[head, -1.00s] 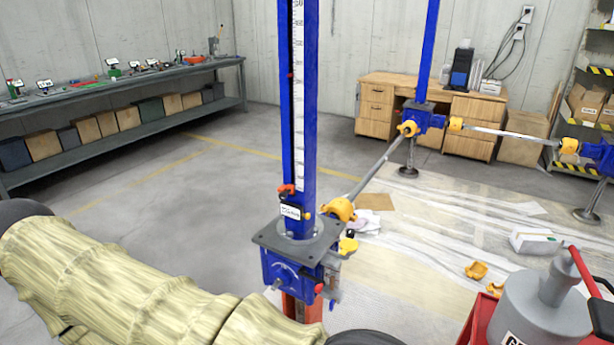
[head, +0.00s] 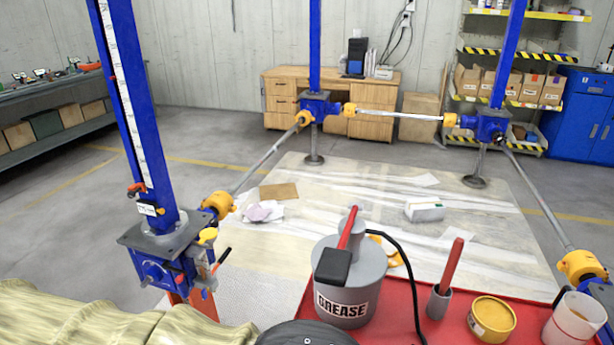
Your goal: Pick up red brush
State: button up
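A red handle, which I take for the red brush (head: 452,264), stands upright and tilted slightly right in a small grey cup (head: 438,302). The cup is on the red tray surface at the lower right. The brush's lower end is hidden inside the cup. My arm in its pale yellow cover crosses the lower left of the head view, ending near a dark rounded part at the bottom edge. My gripper's fingers are not visible, and nothing of mine is seen touching the brush.
A grey grease can (head: 345,300) with a red, black-ended lever stands left of the cup; a black hose runs between them. A yellow tin (head: 491,318) and a whitish translucent container (head: 574,320) are to the right. A blue screw jack (head: 150,240) stands left.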

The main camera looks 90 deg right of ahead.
aim_at(458, 247)
jog(key=u, duration=0.8)
jog(key=i, duration=1.8)
jog(key=z, duration=5.2)
jog(key=i, duration=1)
